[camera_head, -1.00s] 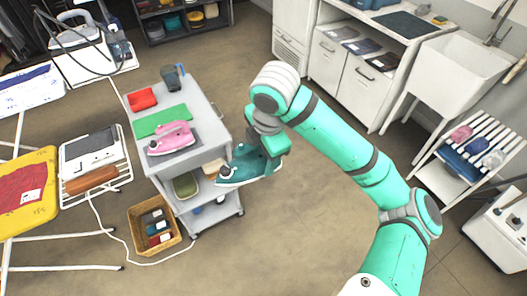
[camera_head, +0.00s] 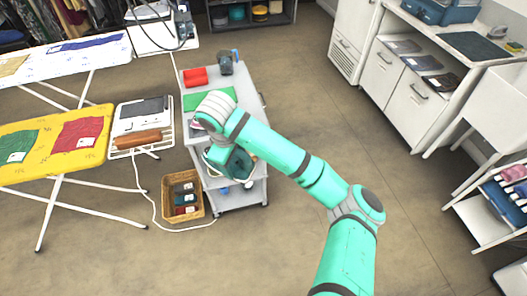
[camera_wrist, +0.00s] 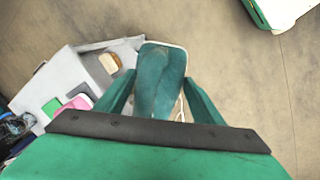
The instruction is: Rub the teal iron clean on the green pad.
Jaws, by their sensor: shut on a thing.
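The teal iron (camera_wrist: 160,72) is held between the fingers of my gripper (camera_wrist: 160,98) in the wrist view. In the head view, my gripper (camera_head: 238,163) is at the near right side of the grey trolley (camera_head: 250,110) and hides most of the iron. The green pad (camera_head: 205,99) lies flat on the trolley top, beyond my arm. It also shows at the left of the wrist view (camera_wrist: 50,107). The pink iron (camera_wrist: 76,103) shows beside it there; in the head view my arm covers most of it.
A red item (camera_head: 195,77) and a dark jug (camera_head: 225,63) stand at the trolley's far end. A wicker basket (camera_head: 168,205) sits on the floor left of the trolley. A yellow ironing board (camera_head: 40,165) stands further left. The floor to the right is open.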

